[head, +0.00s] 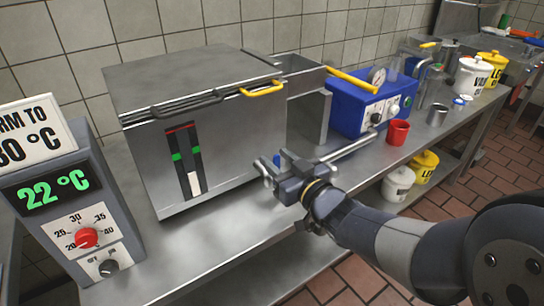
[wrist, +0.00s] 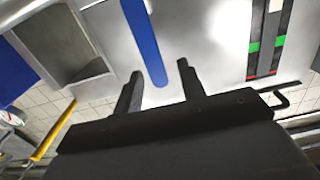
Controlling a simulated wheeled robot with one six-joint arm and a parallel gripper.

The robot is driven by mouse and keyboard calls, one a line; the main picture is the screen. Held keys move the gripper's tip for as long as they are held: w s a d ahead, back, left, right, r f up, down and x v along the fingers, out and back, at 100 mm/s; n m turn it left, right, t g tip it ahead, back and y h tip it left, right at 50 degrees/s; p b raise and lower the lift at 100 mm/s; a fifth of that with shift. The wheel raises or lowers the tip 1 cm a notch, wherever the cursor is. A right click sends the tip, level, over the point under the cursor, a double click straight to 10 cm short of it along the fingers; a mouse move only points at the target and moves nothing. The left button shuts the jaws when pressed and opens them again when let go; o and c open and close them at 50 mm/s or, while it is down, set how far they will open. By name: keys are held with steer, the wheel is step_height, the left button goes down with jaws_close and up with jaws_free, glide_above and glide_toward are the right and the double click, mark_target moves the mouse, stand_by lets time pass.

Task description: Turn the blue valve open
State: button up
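The blue valve handle (wrist: 144,40) is a long blue bar in the wrist view. Its rounded end lies between the two fingers of my gripper (wrist: 158,88), with a visible gap on each side. My gripper is open and not closed on it. In the head view my gripper (head: 275,168) is in front of the right end of the large steel tank. Only a small blue piece, likely the valve handle (head: 277,160), shows between the fingers; the rest is hidden. The valve's body cannot be made out.
The steel tank (head: 240,130) has a yellow handle (head: 262,88). A yellow lever (head: 352,80) and a blue machine (head: 350,105) with a gauge are to its right. A red cup (head: 398,132) stands near the counter's front edge. A temperature controller (head: 75,215) reads 22 °C at left.

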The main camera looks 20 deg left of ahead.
steer(key=shift+x, duration=1.4)
steer(key=shift+c, duration=0.2)
jaws_close()
